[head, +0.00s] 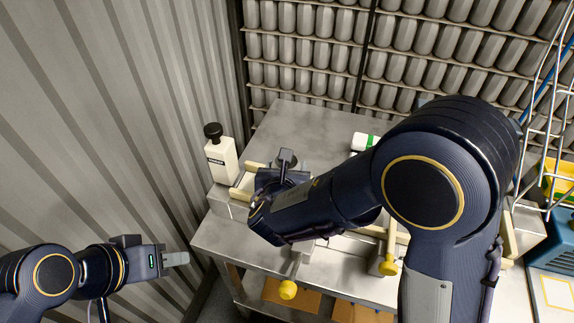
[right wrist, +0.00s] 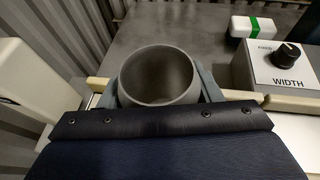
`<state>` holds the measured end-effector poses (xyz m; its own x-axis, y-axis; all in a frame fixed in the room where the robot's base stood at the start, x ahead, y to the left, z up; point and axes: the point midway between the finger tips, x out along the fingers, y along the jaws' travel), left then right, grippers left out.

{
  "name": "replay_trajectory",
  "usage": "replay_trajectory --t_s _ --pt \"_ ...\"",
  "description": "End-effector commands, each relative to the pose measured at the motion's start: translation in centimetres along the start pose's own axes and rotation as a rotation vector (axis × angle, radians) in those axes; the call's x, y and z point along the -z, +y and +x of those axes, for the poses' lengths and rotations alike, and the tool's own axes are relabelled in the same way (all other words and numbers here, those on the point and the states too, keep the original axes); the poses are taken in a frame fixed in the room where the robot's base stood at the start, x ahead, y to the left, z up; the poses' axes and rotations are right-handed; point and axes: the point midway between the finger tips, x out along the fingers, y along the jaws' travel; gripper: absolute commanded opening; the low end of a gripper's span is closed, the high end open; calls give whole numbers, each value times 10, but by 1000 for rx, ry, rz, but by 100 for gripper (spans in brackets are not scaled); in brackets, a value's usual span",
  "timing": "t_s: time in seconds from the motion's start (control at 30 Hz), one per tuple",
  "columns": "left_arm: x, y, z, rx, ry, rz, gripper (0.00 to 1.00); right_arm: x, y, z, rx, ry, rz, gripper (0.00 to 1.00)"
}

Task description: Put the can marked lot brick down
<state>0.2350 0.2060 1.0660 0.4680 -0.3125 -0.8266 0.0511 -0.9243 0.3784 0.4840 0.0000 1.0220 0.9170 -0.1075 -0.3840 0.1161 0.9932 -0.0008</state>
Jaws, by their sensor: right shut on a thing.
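A grey, open-topped can (right wrist: 158,78) stands between the two fingers of my right gripper (right wrist: 158,92) in the right wrist view. The fingers are shut on its sides, and it looks empty inside. No lot marking shows on it, and its base is hidden by the gripper body.
Cream guide rails (right wrist: 262,101) run on the bench beside the can. A box with a WIDTH knob (right wrist: 287,55) and a white-green block (right wrist: 252,28) stand to the right. A white black-capped post (head: 220,160) stands at the bench's left. Racks of cans (head: 320,50) fill the back.

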Motion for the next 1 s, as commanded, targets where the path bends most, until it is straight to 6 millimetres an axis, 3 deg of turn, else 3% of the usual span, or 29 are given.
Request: replay_trajectory --t_s 0.33,0.37,0.5,0.87,1.0 --pt "-3 -2 5 0 0 0 36 4 0 2 1 -1 0 33" --pt "-2 -2 4 0 0 0 36 3 0 1 0 -1 0 62" --pt "-2 -2 4 0 0 0 36 2 0 1 1 -1 0 80" --pt "1 1 -2 0 0 0 36 -3 0 -1 1 -1 -1 80" --pt "-1 -1 2 0 0 0 36 -1 1 -20 -4 -3 1 80"
